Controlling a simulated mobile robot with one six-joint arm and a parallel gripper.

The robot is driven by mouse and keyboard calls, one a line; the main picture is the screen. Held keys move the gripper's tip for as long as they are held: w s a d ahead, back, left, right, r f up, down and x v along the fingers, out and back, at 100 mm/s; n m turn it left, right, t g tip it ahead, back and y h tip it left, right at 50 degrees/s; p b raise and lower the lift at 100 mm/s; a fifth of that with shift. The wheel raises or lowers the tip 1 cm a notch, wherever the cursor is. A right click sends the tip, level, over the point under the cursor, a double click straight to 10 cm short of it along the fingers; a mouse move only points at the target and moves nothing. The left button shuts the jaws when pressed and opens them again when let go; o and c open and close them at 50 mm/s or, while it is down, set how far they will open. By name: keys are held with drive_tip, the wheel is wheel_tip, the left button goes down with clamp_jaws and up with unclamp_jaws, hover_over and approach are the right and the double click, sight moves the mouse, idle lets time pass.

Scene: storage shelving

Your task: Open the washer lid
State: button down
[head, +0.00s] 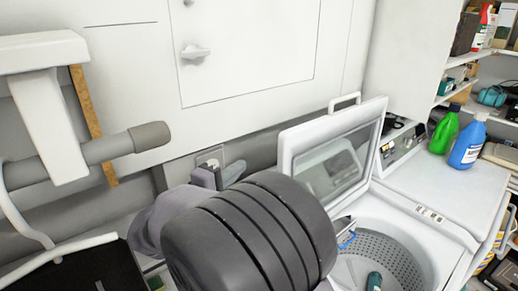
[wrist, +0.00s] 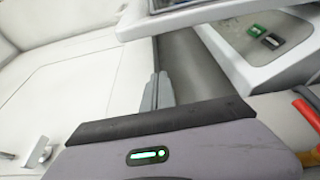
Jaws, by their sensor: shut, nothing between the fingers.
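The washer (head: 445,232) stands at the right in the head view. Its white lid (head: 290,150) is raised and leans back, with a grey window and a white handle (head: 345,102) at its top edge. The round perforated tub below it is uncovered. In the wrist view part of the lid's white frame (wrist: 222,52) shows at the upper right. My gripper (wrist: 156,82) is shut and empty in the wrist view, apart from the lid and to its left. In the head view my dark arm hides much of the gripper and the washer's front left.
A green bottle (head: 444,133) and a blue bottle (head: 468,145) stand on the washer's right side. Shelves with goods are at the far right. A white door panel (head: 250,50) is behind. A dark teal object (head: 374,281) lies in the tub.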

drive_tip(key=w+d+b, duration=0.1)
drive_tip(key=w+d, duration=0.4)
drive_tip(key=d, duration=0.3)
drive_tip(key=shift+d, duration=0.25)
drive_tip(key=shift+s, duration=0.15)
